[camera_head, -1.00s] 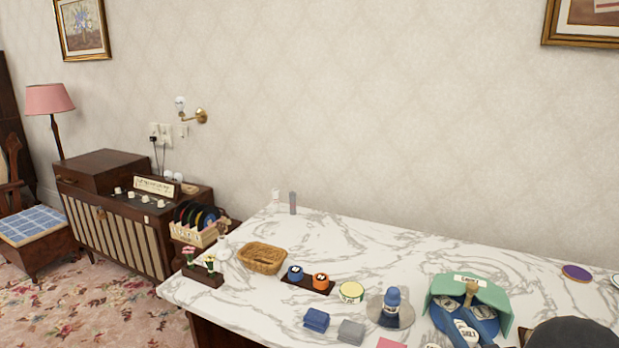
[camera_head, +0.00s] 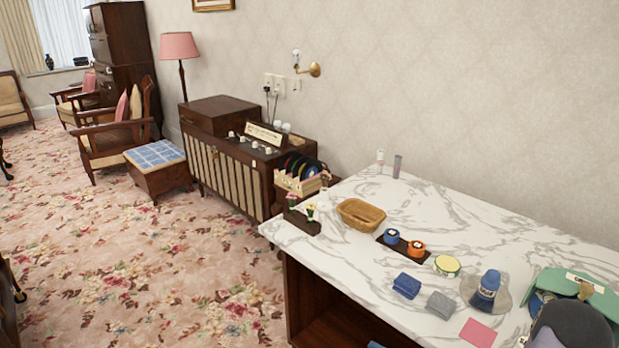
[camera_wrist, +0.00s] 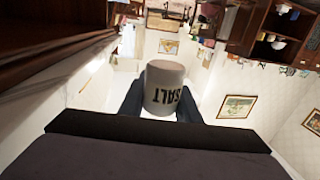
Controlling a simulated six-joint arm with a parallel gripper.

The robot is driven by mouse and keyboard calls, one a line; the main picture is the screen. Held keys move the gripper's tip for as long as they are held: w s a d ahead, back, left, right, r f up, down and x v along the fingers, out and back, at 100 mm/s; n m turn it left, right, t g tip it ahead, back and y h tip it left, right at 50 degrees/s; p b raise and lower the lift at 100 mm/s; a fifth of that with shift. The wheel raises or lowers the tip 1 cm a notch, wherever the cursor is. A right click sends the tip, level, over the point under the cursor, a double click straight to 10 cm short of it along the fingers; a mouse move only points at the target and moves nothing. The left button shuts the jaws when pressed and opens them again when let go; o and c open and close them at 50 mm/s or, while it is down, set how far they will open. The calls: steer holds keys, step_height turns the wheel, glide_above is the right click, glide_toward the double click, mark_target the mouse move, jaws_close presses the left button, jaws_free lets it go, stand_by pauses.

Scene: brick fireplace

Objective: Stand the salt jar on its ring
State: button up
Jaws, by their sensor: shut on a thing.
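In the wrist view the off-white salt jar (camera_wrist: 164,88) sits between the two dark fingers of my gripper (camera_wrist: 160,100), which is shut on it. Its black SALT lettering appears upside down in that view, and one round end faces away from the palm. The head view does not show the jar or my fingers; only a dark rounded part of my arm shows at the lower right. I cannot make out the salt jar's ring in either current view.
Blue (camera_head: 406,285) and grey (camera_head: 440,304) folded cloths lie in front. Open floor lies left.

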step_height(320, 180, up, 8)
steer(key=m+t+h+p, duration=0.5)
steer(key=p, duration=0.9)
steer(key=shift+r+h+p, duration=0.15)
steer(key=shift+h+p, duration=0.2)
steer(key=shift+h, duration=0.05)
steer(key=shift+d, duration=0.15)
